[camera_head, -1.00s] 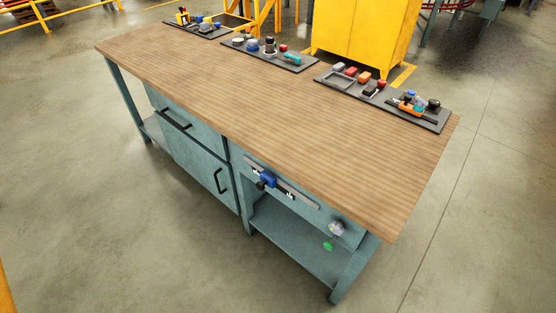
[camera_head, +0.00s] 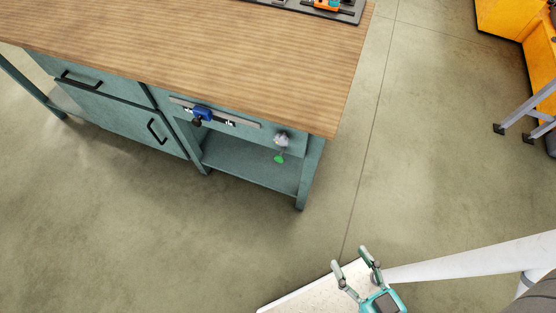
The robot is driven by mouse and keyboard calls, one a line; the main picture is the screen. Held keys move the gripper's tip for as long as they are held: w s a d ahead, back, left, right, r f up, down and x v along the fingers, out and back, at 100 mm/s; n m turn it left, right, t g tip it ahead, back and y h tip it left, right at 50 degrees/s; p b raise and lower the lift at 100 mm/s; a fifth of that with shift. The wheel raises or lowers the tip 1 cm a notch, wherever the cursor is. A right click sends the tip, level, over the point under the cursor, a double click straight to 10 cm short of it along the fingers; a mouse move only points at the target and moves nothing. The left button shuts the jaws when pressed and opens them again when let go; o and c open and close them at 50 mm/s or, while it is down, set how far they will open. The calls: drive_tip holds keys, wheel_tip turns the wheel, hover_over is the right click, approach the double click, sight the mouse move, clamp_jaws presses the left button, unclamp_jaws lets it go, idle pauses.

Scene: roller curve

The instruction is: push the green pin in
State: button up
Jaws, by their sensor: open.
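The green pin (camera_head: 279,159) shows as a small green knob on the front of the workbench, at its right end. It sits just below a grey round fitting (camera_head: 281,139) on the bench's front panel. How far the pin stands out is too small to tell. My gripper (camera_head: 349,257) is at the lower right of the head view, with its two fingers apart and nothing between them. It is well apart from the pin, nearer to me and to the right.
The workbench (camera_head: 190,55) has a wooden top, a drawer, a cupboard door and an open shelf (camera_head: 250,163). A blue slider (camera_head: 202,113) sits on a rail left of the pin. A grey step frame (camera_head: 530,112) stands at the far right. The floor before the bench is clear.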

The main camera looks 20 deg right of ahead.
drive_tip(key=shift+f, duration=0.25)
drive_tip(key=c, duration=0.4)
drive_tip(key=f+n, duration=0.2)
drive_tip(key=f, duration=0.1)
drive_tip(key=a+f+n+g+y, duration=0.1)
drive_tip(key=f, duration=0.1)
drive_tip(key=shift+w, duration=0.4)
clamp_jaws()
drive_tip(key=n+g+h, duration=0.1)
drive_tip(key=n+h, duration=1.3)
drive_tip(key=n, duration=1)
approach(278, 161)
drive_tip(key=x, duration=0.7)
drive_tip(key=shift+r, duration=0.2)
